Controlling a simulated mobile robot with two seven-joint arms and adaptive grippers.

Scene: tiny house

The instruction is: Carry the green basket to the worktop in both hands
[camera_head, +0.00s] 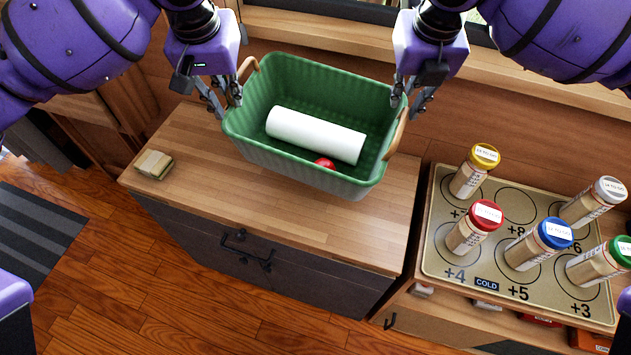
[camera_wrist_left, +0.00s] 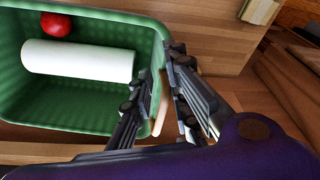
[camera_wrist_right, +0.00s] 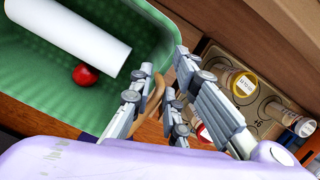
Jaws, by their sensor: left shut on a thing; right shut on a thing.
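The green basket (camera_head: 305,85) is upright over the wooden worktop (camera_head: 195,150); I cannot tell whether its base touches it. A white roll (camera_head: 315,134) and a red round thing (camera_head: 324,162) lie inside. My left gripper (camera_head: 232,97) is shut on the basket's left wooden handle (camera_head: 247,67); the handle also shows between the fingers in the left wrist view (camera_wrist_left: 160,115). My right gripper (camera_head: 405,97) is shut on the right handle (camera_head: 397,138), partly hidden by the fingers in the right wrist view (camera_wrist_right: 153,98).
A small pale block (camera_head: 154,164) lies on the worktop's left end. At right, a lower metal tray (camera_head: 445,262) holds several jars with coloured lids, such as the red-lidded one (camera_head: 474,228). A wooden ledge (camera_head: 310,32) runs behind the basket. The worktop's front strip is clear.

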